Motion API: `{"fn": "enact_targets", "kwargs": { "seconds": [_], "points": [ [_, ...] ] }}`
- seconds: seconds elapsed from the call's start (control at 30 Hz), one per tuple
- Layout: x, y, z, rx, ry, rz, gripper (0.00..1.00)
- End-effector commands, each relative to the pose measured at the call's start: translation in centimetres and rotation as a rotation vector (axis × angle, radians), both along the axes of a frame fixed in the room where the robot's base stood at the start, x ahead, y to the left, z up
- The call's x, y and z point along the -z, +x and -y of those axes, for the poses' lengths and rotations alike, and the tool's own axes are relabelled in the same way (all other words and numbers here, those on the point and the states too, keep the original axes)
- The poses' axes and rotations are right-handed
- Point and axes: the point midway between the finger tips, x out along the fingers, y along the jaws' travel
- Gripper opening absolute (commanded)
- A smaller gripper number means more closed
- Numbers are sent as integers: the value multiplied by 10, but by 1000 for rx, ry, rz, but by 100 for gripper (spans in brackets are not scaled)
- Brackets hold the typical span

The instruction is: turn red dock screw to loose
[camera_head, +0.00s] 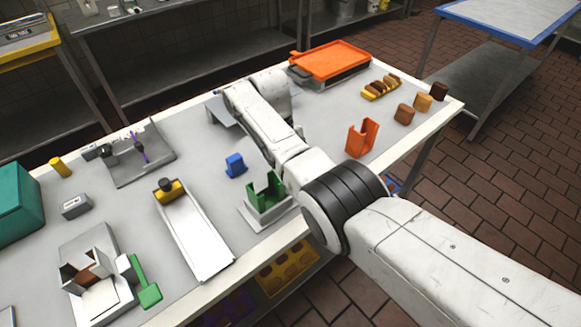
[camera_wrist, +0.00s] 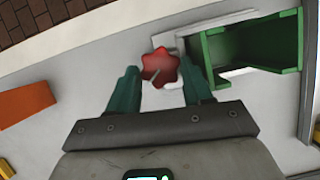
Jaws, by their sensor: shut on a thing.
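The red dock screw (camera_wrist: 160,67) is a red star-shaped knob with a pale line across its face. It sits beside the green dock (camera_wrist: 247,45) in the wrist view, and the dock also shows in the head view (camera_head: 266,197) on a pale base plate. My gripper (camera_wrist: 161,80) is at the screw, its two dark green fingers on either side of it, shut on the knob. In the head view my arm hides the screw and the gripper's fingers.
An orange open holder (camera_head: 362,138) stands right of my arm. A small blue block (camera_head: 235,165) and a metal channel (camera_head: 203,240) with a yellow-black piece lie left of the dock. An orange tray (camera_head: 333,60) is at the back. The table's front edge is close to the dock.

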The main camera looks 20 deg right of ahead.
Motion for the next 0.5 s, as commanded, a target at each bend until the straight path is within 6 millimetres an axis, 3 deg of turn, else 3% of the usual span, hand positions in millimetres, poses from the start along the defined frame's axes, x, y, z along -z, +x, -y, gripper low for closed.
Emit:
{"fn": "enact_targets", "kwargs": {
  "seconds": [0.5],
  "points": [
    [-1, 1, -1, -45, 0, 6, 19]
  ]
}}
